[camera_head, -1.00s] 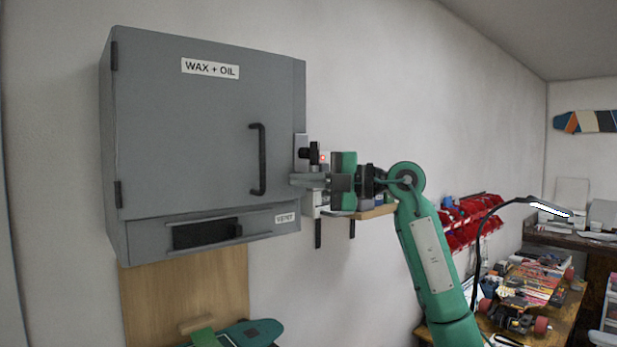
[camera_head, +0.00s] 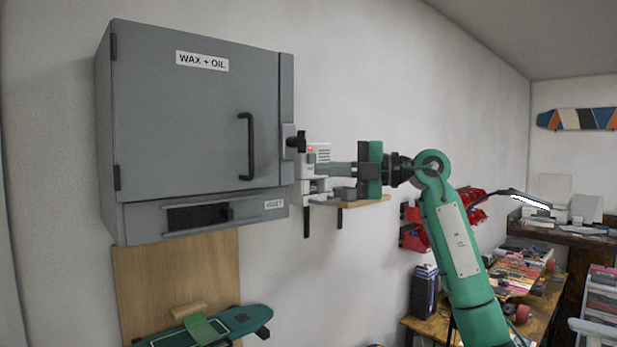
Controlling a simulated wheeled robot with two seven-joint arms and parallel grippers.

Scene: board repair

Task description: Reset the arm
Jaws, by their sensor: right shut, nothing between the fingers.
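My right arm comes up from the lower right, green with a pale plate. Its gripper (camera_head: 335,168) points left, shut and empty, in front of the small wall shelf. The grey wall cabinet (camera_head: 190,120) labelled "WAX + OIL" is at the left with its door closed. Its black handle (camera_head: 247,147) is left of the gripper and apart from it. A black knob (camera_head: 297,142) sits on the cabinet's right edge. My left gripper is not in view.
A teal skateboard deck (camera_head: 235,322) hangs below the cabinet. A workbench with a patterned deck (camera_head: 510,274) and a lamp (camera_head: 530,199) stand at the right. Red bins (camera_head: 413,235) are on the wall.

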